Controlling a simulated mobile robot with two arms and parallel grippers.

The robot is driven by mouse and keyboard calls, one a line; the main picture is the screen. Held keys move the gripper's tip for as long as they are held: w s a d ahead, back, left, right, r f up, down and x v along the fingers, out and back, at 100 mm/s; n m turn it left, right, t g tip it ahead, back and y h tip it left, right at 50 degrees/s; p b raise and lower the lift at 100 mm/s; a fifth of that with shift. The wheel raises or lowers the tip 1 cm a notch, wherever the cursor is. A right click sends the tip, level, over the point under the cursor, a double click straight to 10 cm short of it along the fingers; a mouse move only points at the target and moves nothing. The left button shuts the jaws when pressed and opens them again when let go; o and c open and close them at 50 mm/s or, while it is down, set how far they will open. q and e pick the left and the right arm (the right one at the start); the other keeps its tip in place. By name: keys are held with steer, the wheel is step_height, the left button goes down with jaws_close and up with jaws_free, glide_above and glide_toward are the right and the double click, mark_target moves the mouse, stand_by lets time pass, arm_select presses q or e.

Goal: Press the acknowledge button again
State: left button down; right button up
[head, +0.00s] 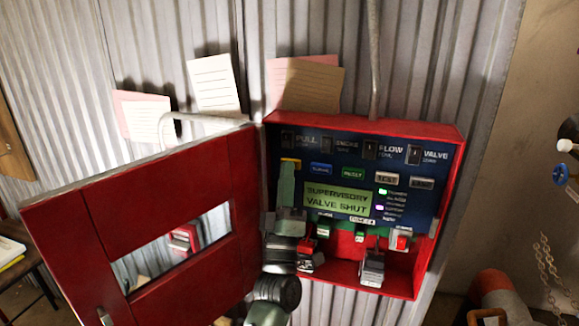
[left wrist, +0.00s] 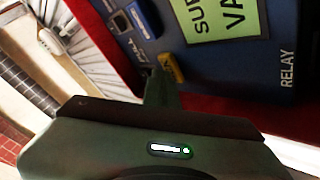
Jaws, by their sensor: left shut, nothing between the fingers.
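The open red alarm panel (head: 440,215) has a blue face with a row of buttons. The yellow button (head: 291,161) is at the left end of that row, probably the acknowledge button; its lettering is not readable. It also shows in the left wrist view (left wrist: 174,69). The green display (head: 338,199) reads "SUPERVISORY VALVE SHUT". My left gripper (head: 287,170) is shut and empty, its tip right at the yellow button's lower edge. In the left wrist view its finger (left wrist: 158,85) reaches beside the button; I cannot tell whether they touch. My right gripper is not in view.
The blue button (head: 321,169) and green button (head: 353,174) sit close to the right of the yellow one. The panel's red door (head: 80,230) stands open to the left. Small red and grey devices (head: 373,268) stand in the box's lower part. Paper notes (head: 213,82) hang above.

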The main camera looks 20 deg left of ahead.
arm_select(q)
steer(key=shift+s, duration=0.1)
stand_by(0.4)
steer(key=shift+s+p, duration=0.35)
steer(key=shift+s, duration=0.45)
steer(key=s+p, duration=0.1)
steer(key=s, duration=0.4)
steer(key=shift+p, duration=0.35)
